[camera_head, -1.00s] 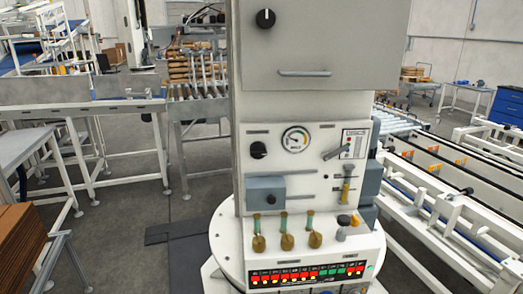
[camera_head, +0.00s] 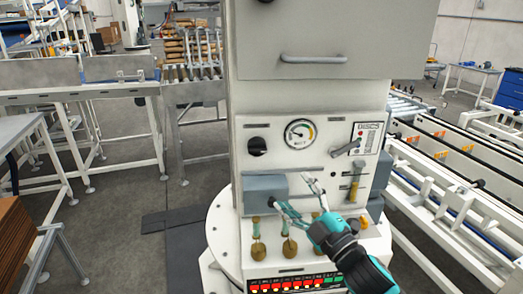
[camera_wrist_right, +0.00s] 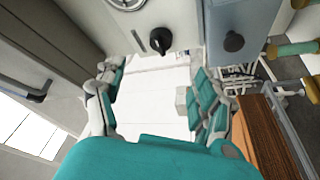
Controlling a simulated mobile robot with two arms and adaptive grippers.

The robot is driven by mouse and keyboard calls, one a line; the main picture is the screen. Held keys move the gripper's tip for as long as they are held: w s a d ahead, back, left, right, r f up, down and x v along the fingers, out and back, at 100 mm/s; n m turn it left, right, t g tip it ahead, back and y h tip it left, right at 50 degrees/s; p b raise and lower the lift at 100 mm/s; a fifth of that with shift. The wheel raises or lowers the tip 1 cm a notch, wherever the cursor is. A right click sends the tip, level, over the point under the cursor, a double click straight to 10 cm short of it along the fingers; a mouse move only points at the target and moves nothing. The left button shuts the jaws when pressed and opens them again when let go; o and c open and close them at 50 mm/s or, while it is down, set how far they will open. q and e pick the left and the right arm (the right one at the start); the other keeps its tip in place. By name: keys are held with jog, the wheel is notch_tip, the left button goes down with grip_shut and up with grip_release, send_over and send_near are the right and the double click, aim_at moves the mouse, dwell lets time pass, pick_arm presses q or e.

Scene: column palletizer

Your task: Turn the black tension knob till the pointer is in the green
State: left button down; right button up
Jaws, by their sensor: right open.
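The black tension knob (camera_head: 257,146) sits on the white panel, left of the round gauge (camera_head: 300,133). The gauge has a coloured band, but its pointer is too small to read. My right gripper (camera_head: 292,192) is open and empty in front of the panel, below and right of the knob. In the right wrist view, a black knob (camera_wrist_right: 161,40) shows ahead of the open fingers (camera_wrist_right: 152,75), apart from them. The gauge's edge (camera_wrist_right: 125,3) is cut off at the top there. My left gripper is not in view.
A blue-grey box (camera_head: 262,190) juts out below the knob, partly behind my gripper. A lever (camera_head: 345,149) is right of the gauge. Brass-coloured weights (camera_head: 258,250) and a lit indicator row (camera_head: 290,284) are lower down. A handled cabinet (camera_head: 330,40) overhangs above.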

aim_at(260, 153)
jog(key=p+x, duration=0.4)
jog(key=x, duration=1.1)
jog(key=shift+w+a, duration=0.3)
jog(key=shift+w, duration=0.05)
jog(key=c, duration=1.1)
jog(key=shift+f+m+b, duration=0.3)
jog(key=shift+m+b, duration=0.1)
jog(key=shift+b, duration=0.2)
jog(key=shift+c, duration=0.2)
jog(key=m+t+b, duration=0.1)
jog(key=m+b, duration=0.1)
jog(key=m+t+b, duration=0.1)
jog(key=b, duration=0.2)
jog(key=shift+a+f+m+h, duration=0.1)
jog(key=shift+f+m+h, duration=0.1)
jog(key=shift+m+h, duration=0.15)
jog(key=shift+r+m+t+h+b, duration=0.15)
jog(key=shift+m+t+h+b, duration=0.55)
jog(key=shift+m+b, duration=0.8)
